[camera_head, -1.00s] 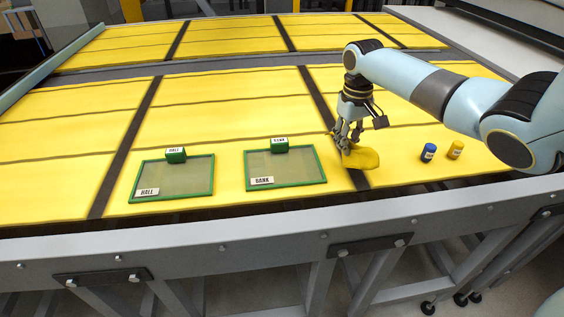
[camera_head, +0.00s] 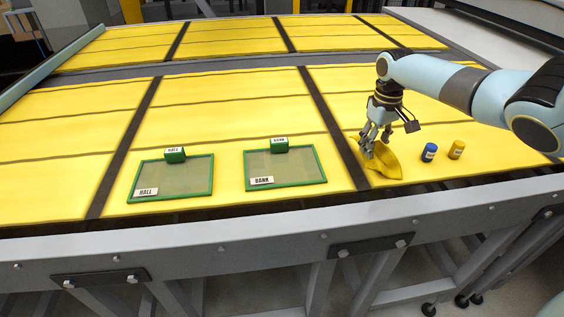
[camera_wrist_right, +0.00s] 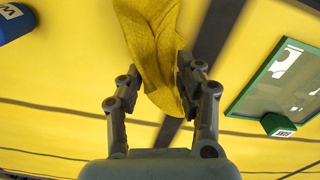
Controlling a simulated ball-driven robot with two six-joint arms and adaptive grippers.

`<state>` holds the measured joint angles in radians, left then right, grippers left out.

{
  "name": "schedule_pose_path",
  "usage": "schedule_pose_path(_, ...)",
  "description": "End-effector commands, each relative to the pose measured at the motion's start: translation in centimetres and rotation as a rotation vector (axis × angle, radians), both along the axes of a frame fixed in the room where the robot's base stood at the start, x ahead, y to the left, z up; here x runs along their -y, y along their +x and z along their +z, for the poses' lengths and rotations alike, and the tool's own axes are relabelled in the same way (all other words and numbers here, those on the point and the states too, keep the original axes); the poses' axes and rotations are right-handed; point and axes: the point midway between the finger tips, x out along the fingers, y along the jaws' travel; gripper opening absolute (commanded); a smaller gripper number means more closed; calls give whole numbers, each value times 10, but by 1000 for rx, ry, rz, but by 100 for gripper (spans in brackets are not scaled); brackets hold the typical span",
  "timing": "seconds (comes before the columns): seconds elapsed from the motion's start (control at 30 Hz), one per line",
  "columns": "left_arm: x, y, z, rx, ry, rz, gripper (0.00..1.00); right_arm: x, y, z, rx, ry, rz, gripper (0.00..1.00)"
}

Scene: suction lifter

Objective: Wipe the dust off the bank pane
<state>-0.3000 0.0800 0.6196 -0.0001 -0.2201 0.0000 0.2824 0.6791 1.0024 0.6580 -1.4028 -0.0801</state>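The bank pane (camera_head: 290,170) lies on the yellow table in a green frame, with a BANK label at its near left corner. A green block (camera_head: 280,146) with a small white label stands at its far edge. The pane looks dull brown; in the right wrist view the bank pane (camera_wrist_right: 275,92) shows light and dull patches. My right gripper (camera_head: 373,152) is shut on a yellow cloth (camera_head: 384,164), to the right of the pane and apart from it. The cloth (camera_wrist_right: 153,35) hangs between the fingertips in the right wrist view. My left gripper is not in view.
The hall pane (camera_head: 185,178) lies to the left in a similar green frame with a green block (camera_head: 175,155). A blue can (camera_head: 429,152) and a yellow can (camera_head: 456,150) stand right of the cloth. A grey rail (camera_head: 250,219) runs along the near edge.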

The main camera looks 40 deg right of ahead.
Motion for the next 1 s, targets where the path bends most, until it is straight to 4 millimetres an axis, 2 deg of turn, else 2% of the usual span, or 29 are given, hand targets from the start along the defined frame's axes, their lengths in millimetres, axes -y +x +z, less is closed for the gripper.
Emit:
schedule_pose_path(0.1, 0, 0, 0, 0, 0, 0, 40, 0, 0, 0, 0, 0, 0, 35)
schedule_pose_path(0.33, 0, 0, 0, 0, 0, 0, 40, 0, 0, 0, 0, 0, 0, 64)
schedule_pose_path(0.5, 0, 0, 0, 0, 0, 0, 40, 0, 0, 0, 0, 0, 0, 64)
schedule_pose_path(0.73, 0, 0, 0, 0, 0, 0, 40, 0, 0, 0, 0, 0, 0, 92)
schedule_pose_path(1.0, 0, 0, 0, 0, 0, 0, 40, 0, 0, 1, 0, 0, 0, 92)
